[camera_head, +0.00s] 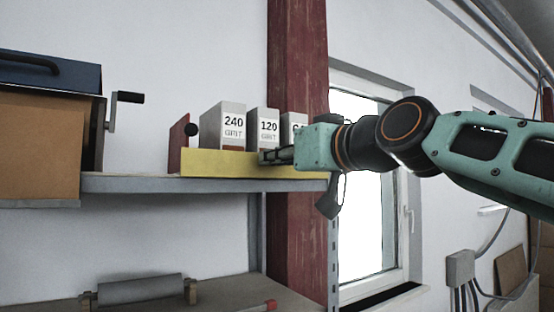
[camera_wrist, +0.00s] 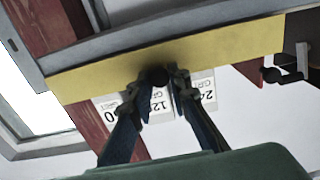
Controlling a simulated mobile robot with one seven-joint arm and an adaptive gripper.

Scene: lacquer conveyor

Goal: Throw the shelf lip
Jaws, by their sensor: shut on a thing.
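The shelf lip is a yellow strip (camera_head: 215,164) standing upright along the front edge of the grey shelf (camera_head: 130,183). It also crosses the wrist view as a yellow band (camera_wrist: 232,45). My gripper (camera_head: 265,157) is at the lip's right half in the head view. In the wrist view my gripper (camera_wrist: 160,80) is shut on a dark round knob (camera_wrist: 158,76) at the lip; the fingers partly hide it. Behind the lip stand grit boxes marked 240 (camera_head: 226,128) and 120 (camera_head: 263,126), and a third (camera_head: 292,124) partly hidden by my gripper.
Further left is a brown box (camera_head: 45,140) with a crank (camera_head: 122,100). A red post (camera_head: 298,60) rises behind the shelf. A lower shelf holds a grey roller (camera_head: 140,290).

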